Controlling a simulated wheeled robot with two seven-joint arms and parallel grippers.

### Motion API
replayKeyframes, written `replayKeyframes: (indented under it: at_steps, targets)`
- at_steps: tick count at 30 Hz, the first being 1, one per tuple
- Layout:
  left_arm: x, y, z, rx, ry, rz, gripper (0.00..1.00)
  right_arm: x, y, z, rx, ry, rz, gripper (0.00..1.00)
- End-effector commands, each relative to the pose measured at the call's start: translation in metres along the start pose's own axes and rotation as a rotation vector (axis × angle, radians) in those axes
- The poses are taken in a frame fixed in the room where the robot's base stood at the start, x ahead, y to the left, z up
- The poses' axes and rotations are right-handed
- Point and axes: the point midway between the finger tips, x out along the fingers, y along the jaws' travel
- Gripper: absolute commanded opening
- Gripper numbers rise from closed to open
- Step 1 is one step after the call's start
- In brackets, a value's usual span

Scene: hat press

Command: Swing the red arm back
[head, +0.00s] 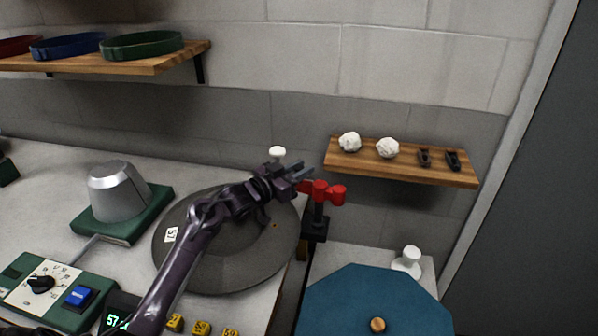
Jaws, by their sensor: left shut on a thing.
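The red arm (328,191) sits on a dark post at the right edge of the counter, its left end at my left gripper's fingers. My left gripper (303,175) reaches in from the lower left, over a large round dark grey disc (245,262), and is shut on the red arm's left end. The fingers partly hide that end. My right gripper does not show.
A wooden shelf (440,174) with white lumps and dark clips hangs at the back right. A teal octagonal lid (350,300) with a knob fills the lower right. A grey metal form (118,192) on a green base and a control box (60,287) stand left.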

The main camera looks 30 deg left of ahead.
Motion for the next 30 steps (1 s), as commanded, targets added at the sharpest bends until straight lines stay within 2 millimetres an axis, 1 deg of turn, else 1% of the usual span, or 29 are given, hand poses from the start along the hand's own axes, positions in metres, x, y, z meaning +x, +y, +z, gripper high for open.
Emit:
replayKeyframes:
  at_steps: [14, 15, 18, 19, 26, 28, 30]
  targets:
    - [0.0009, -0.0008, -0.0011, 0.001, 0.003, 0.015, 0.00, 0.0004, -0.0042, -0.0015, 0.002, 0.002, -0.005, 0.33]
    - [0.0009, -0.0008, -0.0011, 0.002, 0.003, 0.014, 0.30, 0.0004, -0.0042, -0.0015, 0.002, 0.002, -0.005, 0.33]
    - [0.0009, -0.0006, -0.0010, 0.001, 0.003, 0.015, 0.43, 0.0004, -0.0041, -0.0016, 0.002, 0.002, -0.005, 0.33]
    - [0.0009, -0.0006, -0.0009, 0.001, 0.003, 0.015, 0.45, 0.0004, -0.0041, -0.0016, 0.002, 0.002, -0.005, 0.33]
    - [0.0007, -0.0003, -0.0005, 0.001, 0.002, 0.015, 0.45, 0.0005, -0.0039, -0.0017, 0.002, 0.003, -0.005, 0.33]
    - [-0.0019, -0.0006, 0.0001, 0.001, 0.002, 0.015, 0.45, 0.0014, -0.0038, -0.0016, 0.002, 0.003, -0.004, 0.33]
    - [-0.0087, -0.0010, 0.0019, 0.000, 0.000, 0.014, 0.45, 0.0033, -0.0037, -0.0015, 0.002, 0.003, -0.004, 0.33]
